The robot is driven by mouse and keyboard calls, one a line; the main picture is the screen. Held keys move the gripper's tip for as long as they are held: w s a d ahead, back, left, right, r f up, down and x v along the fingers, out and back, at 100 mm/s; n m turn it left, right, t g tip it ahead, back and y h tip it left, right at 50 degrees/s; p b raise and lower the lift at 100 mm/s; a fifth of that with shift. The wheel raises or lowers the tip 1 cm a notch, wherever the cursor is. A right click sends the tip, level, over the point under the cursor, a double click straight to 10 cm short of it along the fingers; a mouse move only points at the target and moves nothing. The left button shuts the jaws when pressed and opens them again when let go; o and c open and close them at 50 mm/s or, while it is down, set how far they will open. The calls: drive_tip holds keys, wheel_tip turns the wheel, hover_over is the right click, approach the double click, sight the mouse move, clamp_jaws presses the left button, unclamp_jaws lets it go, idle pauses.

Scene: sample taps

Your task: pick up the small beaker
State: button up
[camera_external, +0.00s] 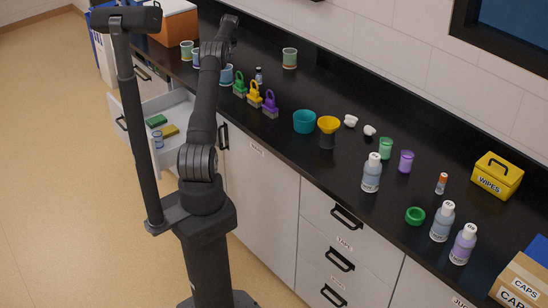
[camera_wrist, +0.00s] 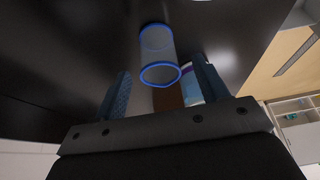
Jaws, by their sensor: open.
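In the wrist view, a small clear beaker (camera_wrist: 158,55) with a blue rim stands on the black counter. It lies ahead of my open gripper (camera_wrist: 163,78), roughly between the two blue-grey fingers, which look empty. Contact with the beaker cannot be made out. In the external view my arm reaches over the far left part of the counter, and its fingers cannot be made out. I cannot tell which vessel there is this beaker; the arm may hide it.
A cup (camera_wrist: 190,88) sits close behind the right finger. Several cups stand nearby, including one beyond the arm (camera_external: 289,58). Padlocks (camera_external: 254,93) stand nearby. An open drawer (camera_external: 176,110) holds sponges and a blue-rimmed clear vessel (camera_external: 157,140). Bottles (camera_external: 371,173) stand on the right.

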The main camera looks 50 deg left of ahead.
drive_tip(key=x, duration=0.5)
drive_tip(key=shift+w+f, duration=0.1)
drive_tip(key=shift+f, duration=0.1)
drive_tip(key=c, duration=1)
